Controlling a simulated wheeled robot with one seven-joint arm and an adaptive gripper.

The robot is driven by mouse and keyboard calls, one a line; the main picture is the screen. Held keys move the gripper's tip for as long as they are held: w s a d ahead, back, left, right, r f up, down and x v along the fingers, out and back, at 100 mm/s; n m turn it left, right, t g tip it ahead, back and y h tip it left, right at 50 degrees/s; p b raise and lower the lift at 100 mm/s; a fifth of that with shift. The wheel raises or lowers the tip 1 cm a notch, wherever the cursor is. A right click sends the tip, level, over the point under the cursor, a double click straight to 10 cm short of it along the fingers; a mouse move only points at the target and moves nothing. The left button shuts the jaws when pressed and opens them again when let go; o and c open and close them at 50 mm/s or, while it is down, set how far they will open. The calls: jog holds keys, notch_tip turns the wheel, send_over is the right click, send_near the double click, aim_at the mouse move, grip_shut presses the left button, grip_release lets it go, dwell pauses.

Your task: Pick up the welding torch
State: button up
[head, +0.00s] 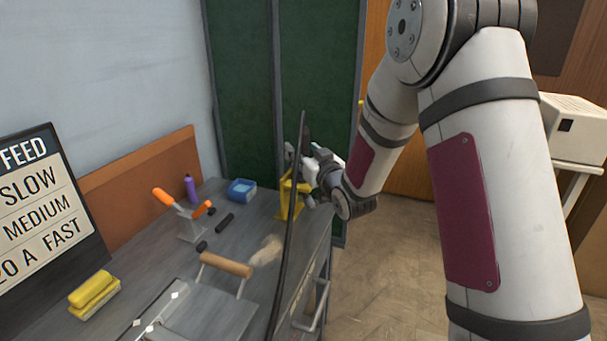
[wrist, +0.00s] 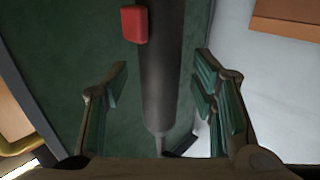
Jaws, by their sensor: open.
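The welding torch shows in the wrist view as a dark grey cylinder (wrist: 168,75) with a red trigger (wrist: 134,24) on its left side. It narrows to a thin end at the bottom. In the head view, a dark upright part at the yellow stand (head: 289,198) looks like the torch (head: 305,135), mostly hidden by my gripper. My gripper (head: 303,168) is beside it, above the stand. In the wrist view, my open fingers (wrist: 160,78) stand on either side of the torch, with gaps on both sides.
A long black cable (head: 288,235) hangs in front of the stand.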

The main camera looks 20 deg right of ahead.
jog(key=shift+w, duration=0.4)
jog(key=shift+c, duration=0.2)
grip_shut()
jog(key=shift+r, duration=0.1)
